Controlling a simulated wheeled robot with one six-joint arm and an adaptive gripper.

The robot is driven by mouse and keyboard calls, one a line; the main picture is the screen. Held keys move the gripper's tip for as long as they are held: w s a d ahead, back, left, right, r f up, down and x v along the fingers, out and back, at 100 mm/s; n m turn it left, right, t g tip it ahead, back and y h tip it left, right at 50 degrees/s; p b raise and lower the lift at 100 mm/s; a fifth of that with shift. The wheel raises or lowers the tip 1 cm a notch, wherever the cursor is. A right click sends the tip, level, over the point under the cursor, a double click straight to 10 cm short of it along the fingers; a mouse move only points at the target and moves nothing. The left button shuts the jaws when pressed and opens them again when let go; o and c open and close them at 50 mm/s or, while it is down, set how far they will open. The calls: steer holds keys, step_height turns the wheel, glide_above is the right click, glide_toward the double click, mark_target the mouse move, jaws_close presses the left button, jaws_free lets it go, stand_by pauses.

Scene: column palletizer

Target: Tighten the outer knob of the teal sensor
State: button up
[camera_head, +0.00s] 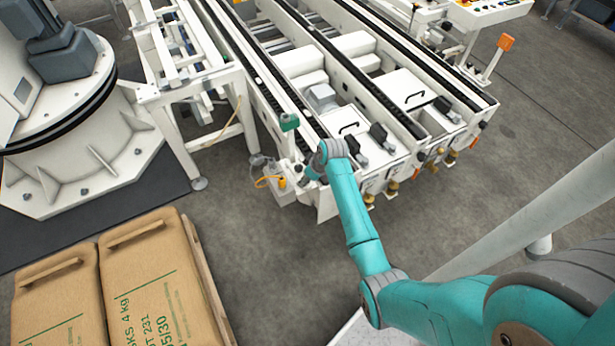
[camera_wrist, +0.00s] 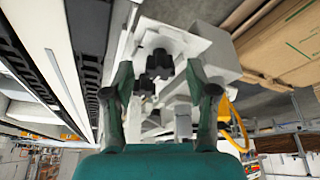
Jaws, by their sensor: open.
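The teal sensor (camera_head: 289,122) is a small block on the near side rail of the conveyor in the head view. Beyond and between the fingertips are two black knobs on a white bracket, one farther (camera_wrist: 160,62) and one nearer (camera_wrist: 147,85). I cannot tell which is the outer knob. In the head view my gripper (camera_head: 307,176) is at the conveyor's near corner, partly hidden by my wrist.
The white conveyor (camera_head: 300,62) runs away behind the sensor. A yellow cable (camera_head: 268,181) loops close to my gripper and shows right of the fingers in the wrist view (camera_wrist: 238,125). Brown sacks (camera_head: 158,275) lie at the lower left. Open floor (camera_head: 260,250) lies between.

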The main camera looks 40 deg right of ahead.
jaws_close()
steer(key=shift+m, duration=0.3)
steer(key=m, duration=0.1)
steer(key=m+h, duration=0.1)
steer(key=m, duration=0.1)
steer(key=shift+a+m+h, duration=0.2)
steer(key=shift+m+h, duration=0.1)
steer(key=m, duration=0.2)
steer(key=m+g+h, duration=0.1)
steer(key=m, duration=0.1)
steer(key=shift+a+h, duration=0.15)
steer(key=shift+h, duration=0.15)
steer(key=m+g+h, duration=0.1)
steer(key=m, duration=0.4)
steer(key=shift+w+a, duration=0.1)
steer(key=shift+w, duration=0.05)
steer(key=m, duration=0.2)
steer(key=m+g, duration=0.1)
steer(key=m, duration=0.1)
steer(key=shift+f+g+h, duration=0.1)
steer(key=shift+g+h, duration=0.2)
steer(key=shift+h, duration=0.1)
